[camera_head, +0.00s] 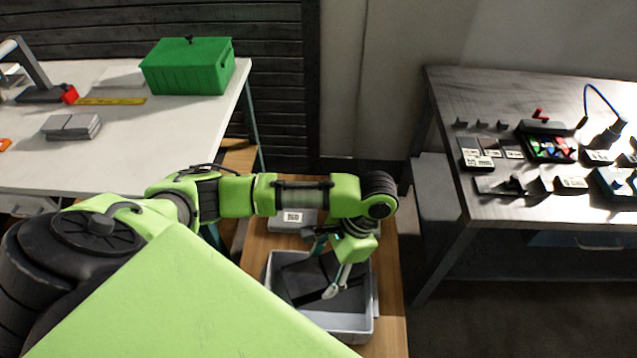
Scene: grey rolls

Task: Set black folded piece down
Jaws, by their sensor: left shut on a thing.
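The black folded piece (302,278) shows as a dark, angular shape within the outline of a grey open bin (352,335). My left gripper (333,286) points down over the bin and is shut on the black folded piece. The gripper and wrist hide part of the piece. I cannot tell whether the piece touches the bin floor. My right gripper is out of view.
The bin stands on a narrow wooden surface (391,330), with a labelled grey box (292,217) behind it. A white table (120,160) with a green box (188,66) is at left. A dark bench (540,210) with small parts is at right.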

